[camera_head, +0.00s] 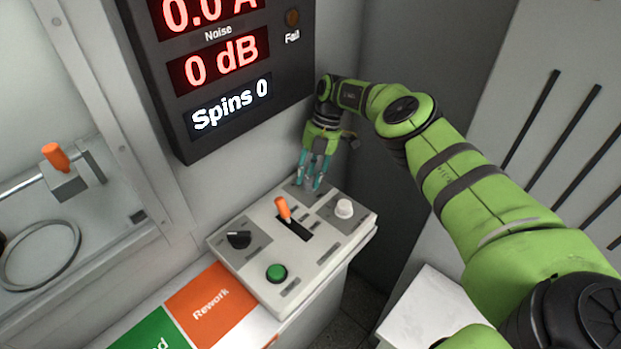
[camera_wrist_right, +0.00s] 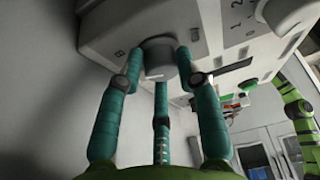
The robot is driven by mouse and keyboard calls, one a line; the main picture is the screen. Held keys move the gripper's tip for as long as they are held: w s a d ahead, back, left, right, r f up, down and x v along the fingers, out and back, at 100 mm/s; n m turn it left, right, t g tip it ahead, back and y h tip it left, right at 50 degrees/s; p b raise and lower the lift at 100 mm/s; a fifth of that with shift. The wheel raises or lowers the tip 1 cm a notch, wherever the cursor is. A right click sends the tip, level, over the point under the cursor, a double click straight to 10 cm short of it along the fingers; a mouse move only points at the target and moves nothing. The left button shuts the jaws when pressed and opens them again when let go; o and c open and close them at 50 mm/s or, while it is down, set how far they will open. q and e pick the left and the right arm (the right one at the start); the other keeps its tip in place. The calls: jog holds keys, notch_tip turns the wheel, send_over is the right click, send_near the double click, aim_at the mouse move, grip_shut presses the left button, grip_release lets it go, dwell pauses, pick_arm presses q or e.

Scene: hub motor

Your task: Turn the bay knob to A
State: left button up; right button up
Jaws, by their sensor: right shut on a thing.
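The control panel (camera_head: 255,272) stands below the display in the head view. My right gripper (camera_head: 312,183) reaches down to its far back corner, and its fingers hide what is there. In the right wrist view a grey round knob (camera_wrist_right: 158,68) sits between the teal fingers, which are shut on its sides. A letter that looks like B shows on the panel left of this knob. No pointer mark on the knob can be made out, so its setting cannot be told. My left gripper is not in view.
The panel also carries a black knob (camera_head: 239,240), an orange lever (camera_head: 283,208), a white knob (camera_head: 344,207) and a green button (camera_head: 277,272). The display (camera_head: 228,65) hangs close left of my right gripper. An orange Rework area (camera_head: 212,304) lies in front.

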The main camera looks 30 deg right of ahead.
jog(key=shift+s+a+f, duration=0.2)
jog(key=shift+s+a, duration=0.1)
jog(key=shift+a, duration=0.1)
jog(key=o, duration=1.1)
jog(key=shift+s+r, duration=0.1)
jog(key=shift+w+d, duration=0.15)
jog(key=shift+w, duration=0.05)
